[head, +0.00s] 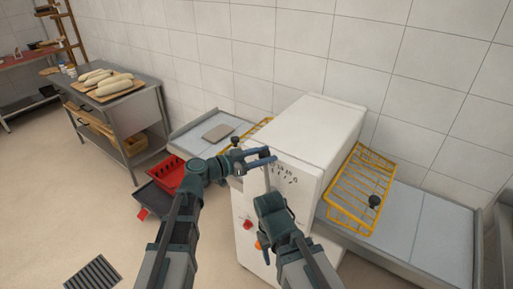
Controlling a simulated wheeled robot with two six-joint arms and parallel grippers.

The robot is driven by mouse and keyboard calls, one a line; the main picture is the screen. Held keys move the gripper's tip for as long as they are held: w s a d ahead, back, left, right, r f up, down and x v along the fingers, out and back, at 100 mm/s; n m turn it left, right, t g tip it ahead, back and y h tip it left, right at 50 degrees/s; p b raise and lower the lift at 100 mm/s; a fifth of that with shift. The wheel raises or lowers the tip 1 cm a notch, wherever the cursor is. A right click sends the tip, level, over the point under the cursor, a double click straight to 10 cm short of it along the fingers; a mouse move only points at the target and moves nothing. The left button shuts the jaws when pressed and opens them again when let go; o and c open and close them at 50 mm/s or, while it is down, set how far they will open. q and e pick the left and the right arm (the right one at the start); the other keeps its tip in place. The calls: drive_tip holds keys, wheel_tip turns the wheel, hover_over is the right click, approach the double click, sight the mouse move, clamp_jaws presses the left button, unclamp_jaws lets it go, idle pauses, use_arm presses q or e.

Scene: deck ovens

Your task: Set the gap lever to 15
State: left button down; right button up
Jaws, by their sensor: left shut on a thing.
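The white dough sheeter (318,128) stands against the tiled wall, its front facing me. A dark scale with small numbers and tick marks (287,173) is on the upper front, too small to read surely. My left gripper (264,157) reaches in from the left to the upper front beside this scale. Its blue fingers are shut on the gap lever, which they mostly hide; its exact setting cannot be read. My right gripper (268,190) is lower, in front of the machine's face and apart from the left one. Its jaw opening cannot be made out.
Yellow wire guards flank the machine; the right one (359,190) has a black knob (375,201). Grey belt tables extend left and right (424,238). A red button (247,224) is on the lower front. A red crate (168,175) stands left. The floor at left is mostly clear.

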use_arm(q)
drive_tip(key=shift+s+d+m+y+p, duration=0.45)
drive_tip(key=shift+s+d+m, duration=0.25)
drive_tip(key=shift+d, duration=0.3)
drive_tip(key=shift+s+d+m+y+p, duration=0.4)
drive_tip(key=shift+s+d+m, duration=0.1)
drive_tip(key=shift+s+d, duration=0.4)
use_arm(e)
drive_tip(key=shift+r, duration=1.15)
use_arm(q)
drive_tip(key=shift+w+d, duration=0.1)
drive_tip(key=shift+c, duration=1.8)
unclamp_jaws()
